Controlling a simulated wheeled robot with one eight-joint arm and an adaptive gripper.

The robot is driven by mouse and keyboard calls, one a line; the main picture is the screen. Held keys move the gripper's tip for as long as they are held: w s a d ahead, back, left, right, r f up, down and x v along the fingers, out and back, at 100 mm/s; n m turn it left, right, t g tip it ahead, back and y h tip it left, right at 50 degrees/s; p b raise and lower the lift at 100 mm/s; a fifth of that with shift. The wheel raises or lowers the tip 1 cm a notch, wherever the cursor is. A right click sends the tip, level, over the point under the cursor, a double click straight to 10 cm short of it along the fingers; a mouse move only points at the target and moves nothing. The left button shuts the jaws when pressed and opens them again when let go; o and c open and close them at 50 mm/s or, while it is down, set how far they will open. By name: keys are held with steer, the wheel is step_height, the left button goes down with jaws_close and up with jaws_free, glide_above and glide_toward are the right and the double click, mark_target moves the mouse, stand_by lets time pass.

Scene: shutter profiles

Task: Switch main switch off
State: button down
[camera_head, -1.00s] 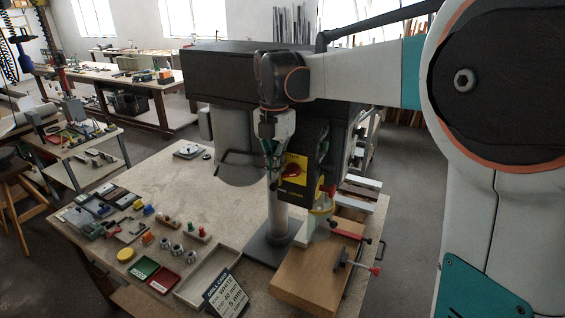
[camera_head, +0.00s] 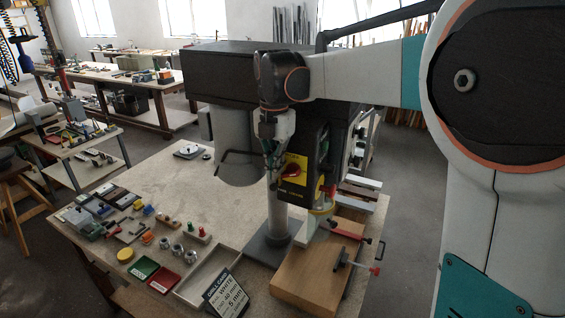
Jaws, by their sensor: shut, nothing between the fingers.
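The main switch is a red rotary knob (camera_head: 292,171) on a yellow plate (camera_head: 299,177) on the front of the drill press (camera_head: 316,160). My gripper (camera_head: 275,170) points down just left of the knob, over the left edge of the yellow plate. Its fingers are together with nothing between them. They look close to the knob, but I cannot tell whether they touch it. The left part of the plate is hidden behind the fingers. The knob's exact turn is too small to read.
The drill press column (camera_head: 278,207) stands below my gripper. A wooden block (camera_head: 307,282) with red-handled clamps lies at the front right. A small sign (camera_head: 226,294), trays and small parts cover the workbench's (camera_head: 221,187) front left. The bench middle is fairly clear.

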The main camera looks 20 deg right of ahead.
stand_by(0.4)
steer(key=shift+s+d+r, duration=0.3)
steer(key=shift+s+d, duration=0.25)
steer(key=shift+a+r, duration=0.1)
